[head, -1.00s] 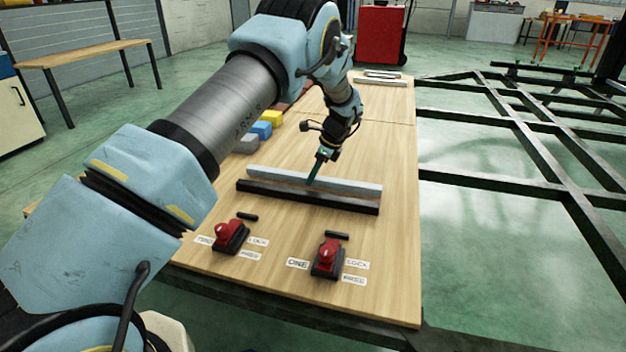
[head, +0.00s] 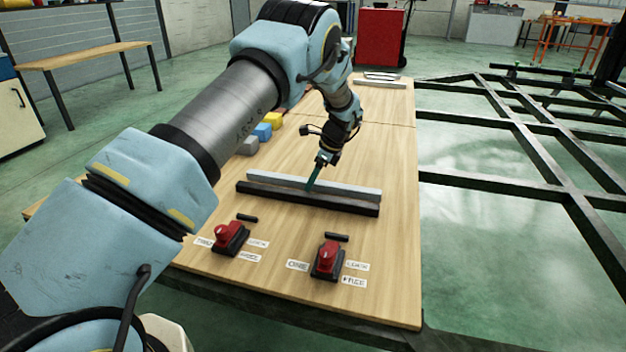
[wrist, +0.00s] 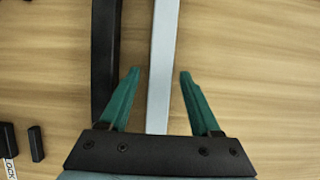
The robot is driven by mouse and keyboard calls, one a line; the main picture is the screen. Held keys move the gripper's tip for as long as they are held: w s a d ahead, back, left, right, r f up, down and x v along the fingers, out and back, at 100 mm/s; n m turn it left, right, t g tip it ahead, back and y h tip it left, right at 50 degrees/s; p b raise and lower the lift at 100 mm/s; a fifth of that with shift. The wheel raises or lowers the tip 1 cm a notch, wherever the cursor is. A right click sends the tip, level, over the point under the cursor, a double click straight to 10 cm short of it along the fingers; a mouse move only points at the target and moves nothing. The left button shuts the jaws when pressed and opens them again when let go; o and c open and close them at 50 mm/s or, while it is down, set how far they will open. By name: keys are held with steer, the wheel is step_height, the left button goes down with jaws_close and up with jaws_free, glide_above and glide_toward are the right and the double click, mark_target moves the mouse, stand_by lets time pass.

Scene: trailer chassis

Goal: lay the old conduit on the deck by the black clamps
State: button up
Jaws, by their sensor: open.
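A long pale silver bar (head: 345,187) and a long black bar (head: 270,193) lie side by side across the wooden deck (head: 385,255). I cannot tell which one is the old conduit. My gripper (head: 311,186) points down at the silver bar. In the wrist view my gripper (wrist: 161,72) is open, its green fingers on either side of the silver bar (wrist: 161,40) and apart from it. The black bar (wrist: 105,45) lies outside the left finger. Two black clamps with red handles, one at left (head: 231,238) and one at right (head: 328,259), stand nearer on the deck.
Small black blocks (head: 336,237) and white labels (head: 354,282) lie by the clamps. Coloured blocks (head: 262,131) line the deck's left edge. More pale bars (head: 380,83) lie at the far end. A dark chassis frame (head: 500,190) stands at right. The deck's middle beyond the bars is clear.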

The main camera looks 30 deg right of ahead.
steer(key=p+v, duration=0.2)
steer(key=v, duration=1)
steer(key=shift+p, duration=0.4)
steer(key=w+a+r+n+g+h, duration=0.15)
steer(key=a+n, duration=0.25)
steer(key=a, duration=0.4)
steer(key=a+r+n, duration=0.3)
steer(key=a, duration=0.5)
steer(key=w+a+r+n, duration=0.1)
steer(key=a+r+n, duration=0.1)
steer(key=a+n, duration=0.35)
steer(key=s+a+n+h, duration=0.1)
steer(key=s+a+n, duration=0.5)
steer(key=a, duration=0.6)
steer(key=s+a+r+n+h, duration=0.1)
steer(key=s+a+n, duration=0.6)
steer(key=s+a, duration=0.4)
steer(key=shift+a+r, duration=0.3)
steer(key=shift+a, duration=0.45)
step_height(320, 180, up, 29)
steer(key=p, duration=2.8)
steer(key=shift+f+p, duration=0.15)
steer(key=shift+p, duration=0.2)
